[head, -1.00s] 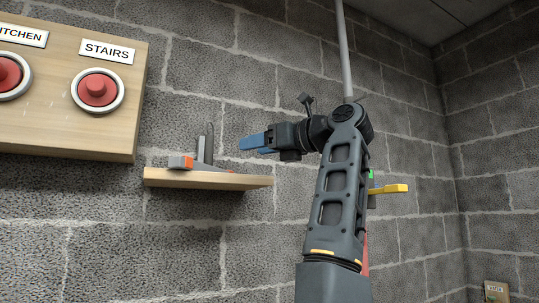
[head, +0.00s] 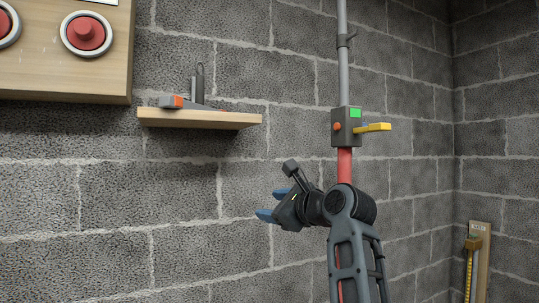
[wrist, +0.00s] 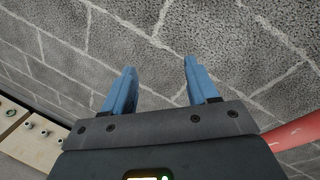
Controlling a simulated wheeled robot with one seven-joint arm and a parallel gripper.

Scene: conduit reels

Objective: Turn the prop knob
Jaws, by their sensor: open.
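No knob in view carries a readable "prop" label, so I cannot tell which one is the prop knob. A small orange-red knob (head: 337,127) sits on the left of a dark box (head: 346,140) on the wall pipe. The box also has a green panel and a yellow lever (head: 374,127). My gripper (head: 270,204) is open and empty, below and left of the box, apart from it. In the wrist view my blue fingers (wrist: 157,88) are spread, with only block wall beyond them.
A wooden shelf (head: 200,119) with a grey-and-orange tool is up left. A wooden panel (head: 60,75) with red buttons hangs above it. The pipe's red section (head: 344,164) runs behind my arm. A wooden board (head: 482,232) with a yellow strip is at lower right.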

